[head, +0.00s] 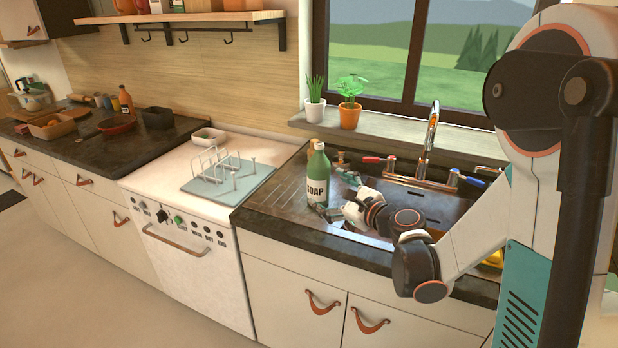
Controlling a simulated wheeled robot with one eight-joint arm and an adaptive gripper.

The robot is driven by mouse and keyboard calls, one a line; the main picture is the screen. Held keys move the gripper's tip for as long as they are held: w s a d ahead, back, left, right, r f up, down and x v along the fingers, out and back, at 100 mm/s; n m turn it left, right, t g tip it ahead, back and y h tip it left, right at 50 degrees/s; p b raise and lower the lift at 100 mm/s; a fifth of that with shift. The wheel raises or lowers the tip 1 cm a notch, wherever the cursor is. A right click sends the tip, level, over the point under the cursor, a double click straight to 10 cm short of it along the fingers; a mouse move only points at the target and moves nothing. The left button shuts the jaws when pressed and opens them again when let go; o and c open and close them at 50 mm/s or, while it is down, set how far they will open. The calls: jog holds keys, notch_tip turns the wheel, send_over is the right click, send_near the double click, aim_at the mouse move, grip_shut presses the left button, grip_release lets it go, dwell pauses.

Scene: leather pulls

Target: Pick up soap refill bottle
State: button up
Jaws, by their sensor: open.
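The soap refill bottle (318,176) is green with a white cap and a pale label reading "SOAP". It stands upright on the metal drainboard left of the sink in the head view. My gripper (335,194) is open just to the right of the bottle, with its fingers pointing left toward it. I cannot tell whether the fingers touch the bottle. My arm comes in from the right over the sink.
The tap (429,140) stands behind the sink, with red and blue handles beside it. Two potted plants stand on the window sill (375,123). A rack on a teal mat (205,192) lies to the left. The drainboard left of the bottle is clear.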

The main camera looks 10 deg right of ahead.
aim_at(325, 183)
jog(key=d+f+m, duration=0.1)
jog(key=m, duration=0.1)
jog(key=w+d+f+m+t, duration=0.1)
jog(key=d+f+m, duration=0.1)
jog(key=w+d+f+m+t+b, duration=0.1)
jog(key=f+m, duration=0.1)
jog(key=shift+w+d+m+h, duration=0.2)
jog(key=shift+w+m+h, duration=0.1)
jog(key=shift+h, duration=0.1)
jog(key=shift+w+r+p, duration=0.1)
jog(key=shift+w+p, duration=0.15)
jog(key=shift+p, duration=0.05)
jog(key=x, duration=0.7)
jog(key=shift+b+x, duration=1.15)
jog(key=shift+x, duration=1.9)
jog(key=shift+r, duration=0.25)
jog(key=c, duration=1.6)
jog(key=shift+c, duration=0.4)
jog(key=shift+r, duration=0.15)
